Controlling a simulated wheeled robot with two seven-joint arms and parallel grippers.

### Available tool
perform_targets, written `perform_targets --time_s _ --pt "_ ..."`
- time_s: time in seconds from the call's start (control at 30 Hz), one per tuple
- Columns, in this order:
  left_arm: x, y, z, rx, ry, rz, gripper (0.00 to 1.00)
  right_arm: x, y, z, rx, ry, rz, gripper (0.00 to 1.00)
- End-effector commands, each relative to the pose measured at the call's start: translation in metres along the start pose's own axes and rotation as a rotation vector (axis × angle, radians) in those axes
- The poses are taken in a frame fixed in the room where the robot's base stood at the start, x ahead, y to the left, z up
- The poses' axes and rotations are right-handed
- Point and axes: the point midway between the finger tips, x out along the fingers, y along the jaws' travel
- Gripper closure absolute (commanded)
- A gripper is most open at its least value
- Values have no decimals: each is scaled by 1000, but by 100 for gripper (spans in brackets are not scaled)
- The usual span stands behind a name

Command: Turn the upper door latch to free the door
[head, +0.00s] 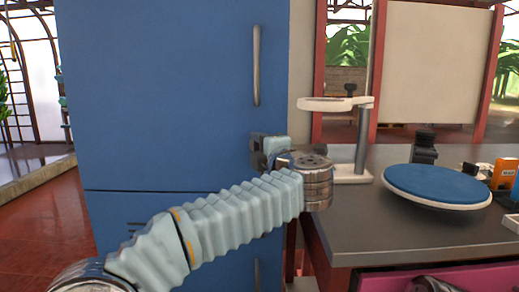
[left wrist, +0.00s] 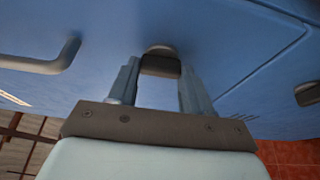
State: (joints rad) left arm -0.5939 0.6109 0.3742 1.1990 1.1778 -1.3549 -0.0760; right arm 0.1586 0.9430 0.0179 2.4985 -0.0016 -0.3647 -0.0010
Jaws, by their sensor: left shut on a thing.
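The upper door latch (left wrist: 162,62) is a small dark knob with a rounded grey base on the blue door (head: 170,90). In the left wrist view my left gripper (left wrist: 160,70) has a finger on each side of the latch and is shut on it. In the head view my left gripper (head: 264,150) is at the door's right edge, below the vertical grey handle (head: 256,65); the latch is hidden there by the gripper and wrist. The handle also shows in the left wrist view (left wrist: 50,62). The door looks closed. My right gripper is not in view.
A grey table (head: 375,225) stands to the right, close to my left wrist. It holds a white stand (head: 352,172) with a ring, a round blue-topped disc (head: 437,184) and small boxes (head: 503,172). A lower blue door (head: 125,215) lies below a seam. Open red floor is at left.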

Motion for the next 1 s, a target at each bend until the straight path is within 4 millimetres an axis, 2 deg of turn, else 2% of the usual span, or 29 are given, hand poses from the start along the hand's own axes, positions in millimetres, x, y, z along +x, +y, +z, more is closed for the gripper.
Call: perform_targets --time_s 0.3,0.33,0.5,0.8,0.87,1.0 --pt "0 -1 0 -3 0 -3 82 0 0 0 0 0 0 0" --pt "0 -1 0 -2 0 -3 48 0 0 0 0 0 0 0" --pt "0 -1 0 -2 0 -2 26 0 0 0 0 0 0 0" --pt "-3 0 0 -2 -1 0 26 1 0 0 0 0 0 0" --pt "-8 -1 1 -1 -3 0 26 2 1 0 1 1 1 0" --pt "-34 -1 1 -1 -4 2 26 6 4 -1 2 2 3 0"
